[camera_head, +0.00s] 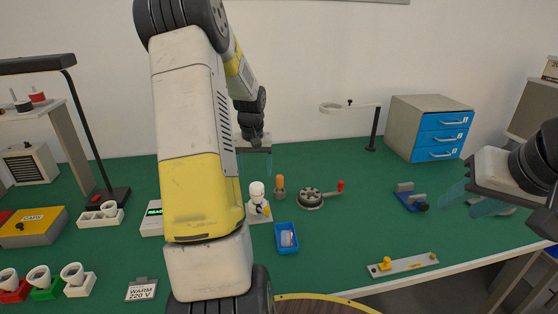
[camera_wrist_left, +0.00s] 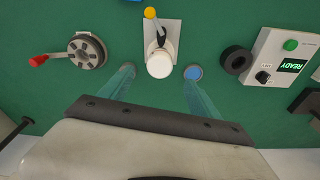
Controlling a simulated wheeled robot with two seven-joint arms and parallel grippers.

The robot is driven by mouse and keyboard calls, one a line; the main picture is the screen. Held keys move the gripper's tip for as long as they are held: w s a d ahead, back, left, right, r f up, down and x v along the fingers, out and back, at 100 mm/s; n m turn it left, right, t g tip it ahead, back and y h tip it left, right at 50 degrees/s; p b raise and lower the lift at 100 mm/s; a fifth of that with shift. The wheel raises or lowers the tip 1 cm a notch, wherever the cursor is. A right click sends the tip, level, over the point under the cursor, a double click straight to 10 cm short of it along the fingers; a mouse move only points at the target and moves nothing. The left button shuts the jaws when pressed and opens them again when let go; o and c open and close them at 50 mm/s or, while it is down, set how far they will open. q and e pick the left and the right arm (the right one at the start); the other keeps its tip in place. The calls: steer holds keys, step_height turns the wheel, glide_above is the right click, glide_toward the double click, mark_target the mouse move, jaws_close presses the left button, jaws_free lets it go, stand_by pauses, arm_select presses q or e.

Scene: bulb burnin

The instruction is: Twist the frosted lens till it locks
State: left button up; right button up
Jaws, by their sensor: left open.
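The frosted lens (camera_head: 257,190) is a white, rounded cap standing upright on a pale base plate (camera_head: 261,216) with a yellow-knobbed lever. In the left wrist view the lens (camera_wrist_left: 161,64) is seen from above, with the plate (camera_wrist_left: 172,30) beyond it. My left gripper (camera_head: 254,164) is open behind the lens in the head view. In the wrist view its teal fingers (camera_wrist_left: 157,85) are spread either side of the lens, with gaps and no contact visible. My right gripper (camera_head: 470,200) is at the right, its fingers apart and empty.
A hand wheel with a red knob (camera_head: 311,199), an orange-topped post (camera_head: 280,183) and a blue tray (camera_head: 287,248) stand near the lens. A READY box (camera_wrist_left: 284,56) and black ring (camera_wrist_left: 236,60) lie on its other side.

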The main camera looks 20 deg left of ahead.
mark_target(256, 185)
arm_select(q)
steer(key=f, duration=0.5)
steer(key=w+f, duration=0.1)
steer(key=f, duration=0.1)
steer(key=shift+a+f, duration=0.15)
steer(key=shift+f, duration=0.1)
steer(key=c, duration=1.4)
steer(key=shift+m, duration=1.6)
